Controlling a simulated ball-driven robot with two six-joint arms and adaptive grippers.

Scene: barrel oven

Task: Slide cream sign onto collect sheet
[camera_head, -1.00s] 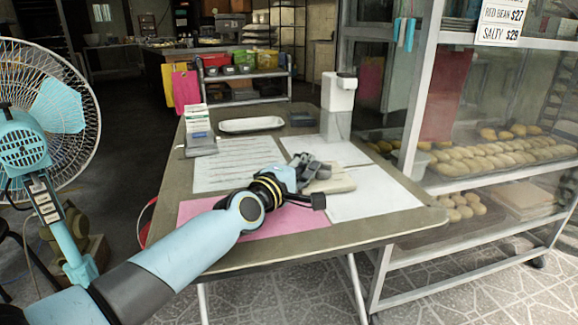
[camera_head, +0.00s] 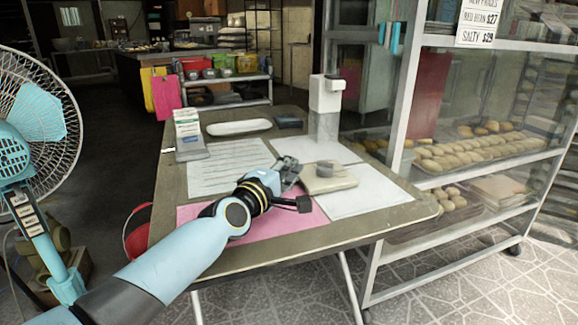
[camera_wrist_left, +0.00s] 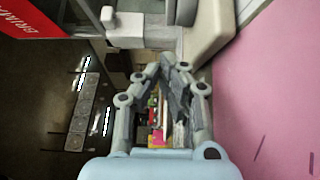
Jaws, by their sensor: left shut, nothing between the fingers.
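The cream sign (camera_head: 330,183) looks like a flat cream slab with a greyish round patch on top, lying on the table at the back left of the front right white sheet (camera_head: 372,198). Its pale edge also shows at the top of the left wrist view (camera_wrist_left: 212,32). A pink sheet (camera_head: 270,235) lies at the front left. I cannot tell which sheet is the collect sheet. My left gripper (camera_head: 288,166) is shut and empty, low over the table just left of the sign. Its fingers also show in the left wrist view (camera_wrist_left: 172,90). My right gripper is out of view.
A lined sheet (camera_head: 225,168) lies at the back left. A white dispenser (camera_head: 325,105), a long white tray (camera_head: 239,127) and a small upright stand (camera_head: 188,135) stand at the back. A glass bread case (camera_head: 460,165) borders the right side. The front right sheet is mostly bare.

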